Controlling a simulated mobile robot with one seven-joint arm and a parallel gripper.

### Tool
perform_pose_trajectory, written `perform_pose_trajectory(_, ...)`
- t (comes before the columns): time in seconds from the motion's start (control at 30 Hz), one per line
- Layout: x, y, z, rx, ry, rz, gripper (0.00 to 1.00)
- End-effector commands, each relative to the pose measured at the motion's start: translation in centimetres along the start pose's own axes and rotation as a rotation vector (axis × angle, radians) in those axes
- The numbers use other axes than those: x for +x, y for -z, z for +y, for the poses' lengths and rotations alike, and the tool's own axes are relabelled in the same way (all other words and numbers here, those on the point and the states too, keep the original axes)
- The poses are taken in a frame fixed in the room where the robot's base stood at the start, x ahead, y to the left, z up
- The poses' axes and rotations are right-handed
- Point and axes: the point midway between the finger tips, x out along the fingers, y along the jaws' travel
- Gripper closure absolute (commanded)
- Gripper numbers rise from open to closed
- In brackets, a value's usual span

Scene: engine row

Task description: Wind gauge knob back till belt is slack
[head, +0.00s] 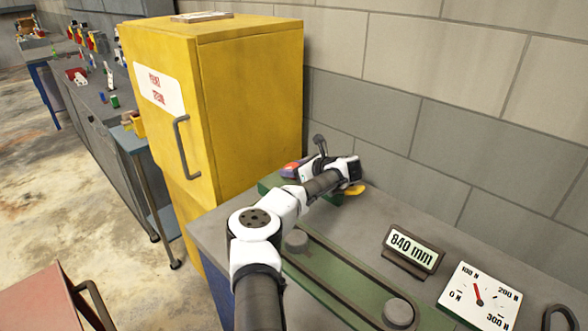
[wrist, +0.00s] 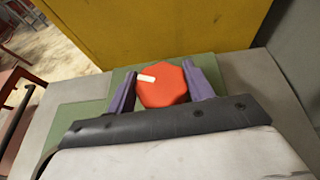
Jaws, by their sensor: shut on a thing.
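My gripper (wrist: 160,76) is shut on the red many-sided knob (wrist: 163,88), with one purple finger on each side. A white mark lies on the knob's upper left part. In the head view my gripper (head: 299,165) is at the far end of the bench, and little of the knob shows. The belt (head: 350,262) runs round two grey pulleys on a green base; I cannot tell its tension by its shape. The gauge (head: 481,298) has a red needle pointing close to the 100 N mark.
A display (head: 412,250) reading 840 mm stands behind the belt. A yellow cabinet (head: 245,100) rises just beyond the knob. A block wall (head: 440,120) runs along the back of the grey bench (head: 210,230). A red-topped piece (head: 45,300) stands at lower left.

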Motion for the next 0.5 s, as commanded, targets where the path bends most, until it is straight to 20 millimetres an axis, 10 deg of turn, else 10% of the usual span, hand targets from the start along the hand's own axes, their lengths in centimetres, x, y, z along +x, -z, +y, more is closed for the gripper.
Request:
perform_pose_trajectory(0.43,0.19,-0.44,0.13,-0.007,-0.01,-0.007,0.71)
perform_pose_trajectory(0.47,0.19,-0.45,0.13,-0.007,-0.01,-0.008,0.44)
perform_pose_trajectory(0.5,0.17,-0.44,0.12,-0.007,-0.01,-0.007,0.39)
